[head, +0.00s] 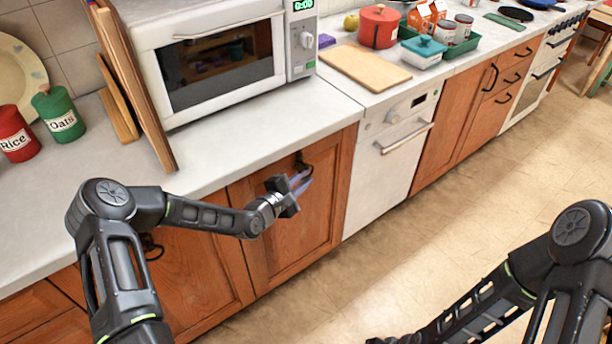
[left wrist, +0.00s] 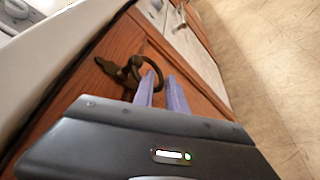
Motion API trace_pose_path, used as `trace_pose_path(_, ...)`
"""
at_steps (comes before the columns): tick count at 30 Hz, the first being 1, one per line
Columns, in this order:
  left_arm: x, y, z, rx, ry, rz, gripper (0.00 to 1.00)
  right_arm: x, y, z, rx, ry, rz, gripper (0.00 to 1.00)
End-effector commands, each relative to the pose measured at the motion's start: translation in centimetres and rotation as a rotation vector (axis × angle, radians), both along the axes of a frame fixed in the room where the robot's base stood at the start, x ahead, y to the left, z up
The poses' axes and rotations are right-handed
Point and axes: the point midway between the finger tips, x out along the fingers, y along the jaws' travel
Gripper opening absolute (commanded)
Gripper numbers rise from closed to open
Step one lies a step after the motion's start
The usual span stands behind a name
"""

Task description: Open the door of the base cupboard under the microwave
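The base cupboard under the microwave has a wooden door (head: 292,235), which looks closed. A dark ring handle (head: 301,163) hangs near its upper right; it also shows in the left wrist view (left wrist: 158,72) on its dark backplate. My left gripper (head: 304,182) is in front of the door, just below the handle. In the left wrist view its two pale purple fingers (left wrist: 160,88) are apart, with the ring's lower part close to their tips. I cannot tell whether the ring lies between them. My right arm is at the lower right; its fingers are out of view.
The microwave (head: 220,60) stands on the worktop (head: 265,122) above the door. A second wooden door (head: 190,275) is to the left, partly behind my left arm. A white dishwasher (head: 390,165) adjoins on the right. The tiled floor (head: 400,250) in front is clear.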

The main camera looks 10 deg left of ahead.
Motion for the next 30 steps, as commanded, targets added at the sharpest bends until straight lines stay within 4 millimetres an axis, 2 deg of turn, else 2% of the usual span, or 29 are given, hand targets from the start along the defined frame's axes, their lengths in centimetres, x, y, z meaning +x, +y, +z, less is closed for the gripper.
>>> trace_pose_path(4,1.05,-0.45,-0.24,-0.001,0.0,0.0,0.17,-0.01,0.0,0.2,0.0,0.0,0.0,0.36)
trace_pose_path(12,1.19,-0.45,-0.33,0.0,0.002,0.001,0.17,-0.01,0.0,0.17,0.0,0.0,0.0,0.36)
trace_pose_path(19,1.17,-0.44,-0.32,0.0,0.002,0.001,0.0,-0.01,0.0,0.17,0.0,0.0,0.0,0.36)
trace_pose_path(30,1.15,-0.44,-0.34,0.0,0.002,0.001,0.0,-0.01,0.01,0.17,0.0,0.0,0.0,0.36)
